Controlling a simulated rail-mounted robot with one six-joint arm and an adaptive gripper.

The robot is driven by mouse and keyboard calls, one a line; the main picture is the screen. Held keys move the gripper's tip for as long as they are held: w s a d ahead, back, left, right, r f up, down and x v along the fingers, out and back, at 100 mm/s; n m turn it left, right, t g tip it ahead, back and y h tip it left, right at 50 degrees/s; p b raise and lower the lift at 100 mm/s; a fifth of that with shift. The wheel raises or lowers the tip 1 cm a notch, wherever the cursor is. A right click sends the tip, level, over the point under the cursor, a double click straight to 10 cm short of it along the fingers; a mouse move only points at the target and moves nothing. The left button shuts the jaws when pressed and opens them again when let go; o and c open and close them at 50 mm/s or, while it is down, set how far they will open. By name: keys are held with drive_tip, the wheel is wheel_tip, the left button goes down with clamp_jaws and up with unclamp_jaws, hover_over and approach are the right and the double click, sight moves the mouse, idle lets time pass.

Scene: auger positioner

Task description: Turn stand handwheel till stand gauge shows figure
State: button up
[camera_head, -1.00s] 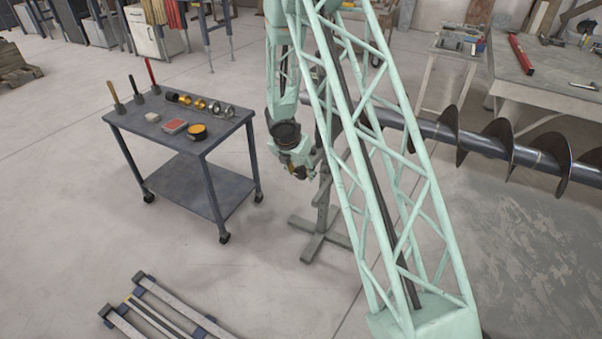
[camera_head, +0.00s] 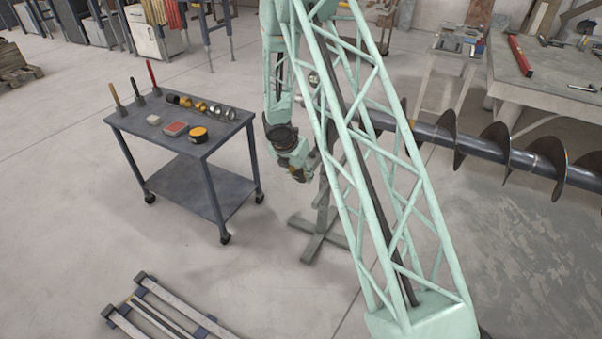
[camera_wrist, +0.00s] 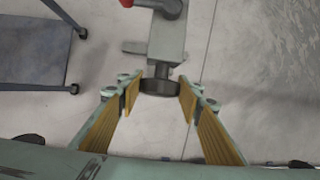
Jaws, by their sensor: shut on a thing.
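The stand (camera_head: 322,215) is a grey post on a crossed foot, partly hidden behind my arm in the head view. Its handwheel (camera_wrist: 160,87) is a dark round knob low on the grey stand body (camera_wrist: 167,45) in the wrist view. My gripper (camera_wrist: 160,92) has its two yellow-padded fingers on either side of the handwheel, shut on it. In the head view my gripper (camera_head: 299,175) hangs beside the post, and the handwheel cannot be made out there. A small pale round face (camera_head: 313,78), perhaps the stand gauge, shows behind my arm; its reading is too small to tell.
A dark cart (camera_head: 185,135) with tools and tins stands to the left. A long auger (camera_head: 480,142) extends to the right. A low rack (camera_head: 160,315) lies on the floor in front.

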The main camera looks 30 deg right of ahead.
drive_tip(key=shift+r+n+g+h+p, duration=0.2)
drive_tip(key=shift+g+h+p, duration=0.8)
drive_tip(key=shift+p, duration=4.85)
drive_tip(key=shift+w+f+n+g+p, duration=0.15)
drive_tip(key=shift+n+g+p, duration=0.15)
drive_tip(key=shift+g+p, duration=0.65)
drive_tip(key=shift+a+f+g+h+p, duration=0.1)
drive_tip(key=shift+g+h+p, duration=0.25)
drive_tip(key=shift+h+p, duration=0.3)
drive_tip(key=shift+f+n+g+h+b, duration=0.25)
drive_tip(key=shift+n+g+h+b, duration=0.25)
drive_tip(key=shift+g+h+b, duration=0.55)
drive_tip(key=g+h+b, duration=0.1)
drive_tip(key=g+b, duration=0.1)
drive_tip(key=b, duration=0.3)
drive_tip(key=shift+w+f+n+h, duration=0.1)
drive_tip(key=shift+n+h, duration=0.2)
drive_tip(key=n+g+h+b, duration=0.1)
drive_tip(key=g+h+b, duration=0.1)
drive_tip(key=b, duration=0.4)
drive_tip(key=shift+f+b, duration=0.1)
drive_tip(key=shift+b, duration=0.2)
drive_tip(key=shift+g+h+b, duration=0.5)
drive_tip(key=shift+g+b, duration=0.05)
drive_tip(key=shift+b, duration=0.4)
drive_tip(key=shift+n+h+b, duration=0.3)
drive_tip(key=shift+n+b, duration=0.1)
drive_tip(key=shift+b, duration=0.25)
drive_tip(key=shift+r, duration=0.2)
